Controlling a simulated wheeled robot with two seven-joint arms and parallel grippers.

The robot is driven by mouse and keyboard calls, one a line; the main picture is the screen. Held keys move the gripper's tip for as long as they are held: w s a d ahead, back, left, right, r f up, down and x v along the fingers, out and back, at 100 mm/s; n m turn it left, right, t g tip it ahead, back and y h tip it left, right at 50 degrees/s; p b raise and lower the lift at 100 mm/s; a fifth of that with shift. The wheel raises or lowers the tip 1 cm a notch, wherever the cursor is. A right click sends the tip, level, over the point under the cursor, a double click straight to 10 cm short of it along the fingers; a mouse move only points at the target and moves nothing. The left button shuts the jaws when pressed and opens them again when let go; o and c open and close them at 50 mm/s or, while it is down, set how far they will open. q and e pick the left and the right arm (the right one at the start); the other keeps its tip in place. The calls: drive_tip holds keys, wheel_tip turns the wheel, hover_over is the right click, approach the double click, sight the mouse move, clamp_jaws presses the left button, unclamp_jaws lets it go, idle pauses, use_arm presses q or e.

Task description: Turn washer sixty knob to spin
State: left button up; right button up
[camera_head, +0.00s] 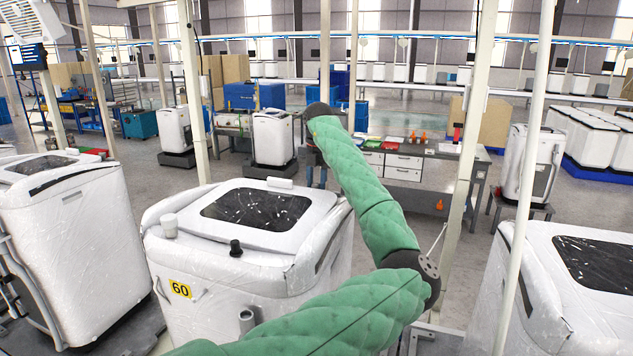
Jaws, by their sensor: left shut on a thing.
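The washer sixty (205,268) is a white, plastic-wrapped machine at the centre left, with a dark lid window on top and a yellow "60" label (181,290) on its front. A black knob (236,248) stands on the front of its top panel. A white knob-like cap (169,226) stands left of it. My left arm, in a green padded sleeve, crosses the bottom, bends at the right and rises to a dark joint above the washer's back edge. I can make out no gripper fingers. No gripper shows at the black knob, which stands clear of the sleeve.
White machines stand close at left (70,240) and right (555,300). Pale posts rise around the washer. A figure (315,165), apparently a person, is partly hidden behind the washer and my arm. A workbench (405,172) stands behind; grey floor lies between.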

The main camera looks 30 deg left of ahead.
use_arm(q)
drive_tip(key=m+h, duration=0.1)
drive_tip(key=m, duration=0.4)
drive_tip(key=shift+a+h, duration=0.1)
drive_tip(key=shift+h, duration=0.3)
drive_tip(key=m+h, duration=0.1)
drive_tip(key=m, duration=0.2)
drive_tip(key=m+h, duration=0.1)
drive_tip(key=m, duration=0.2)
drive_tip(key=shift+a+f+g, duration=0.1)
drive_tip(key=shift+a+g, duration=0.1)
drive_tip(key=shift+g, duration=0.1)
drive_tip(key=m+g, duration=0.1)
drive_tip(key=m, duration=0.3)
drive_tip(key=shift+w+a+h, duration=0.1)
drive_tip(key=shift+h, duration=0.3)
drive_tip(key=m+g, duration=0.1)
drive_tip(key=m, duration=0.2)
drive_tip(key=shift+w, duration=0.1)
drive_tip(key=m+g, duration=0.1)
drive_tip(key=m, duration=0.2)
drive_tip(key=shift+w+f+m+h, duration=0.1)
drive_tip(key=shift+m+h, duration=0.2)
drive_tip(key=shift+m, duration=0.5)
drive_tip(key=o, duration=1)
drive_tip(key=shift+c, duration=0.2)
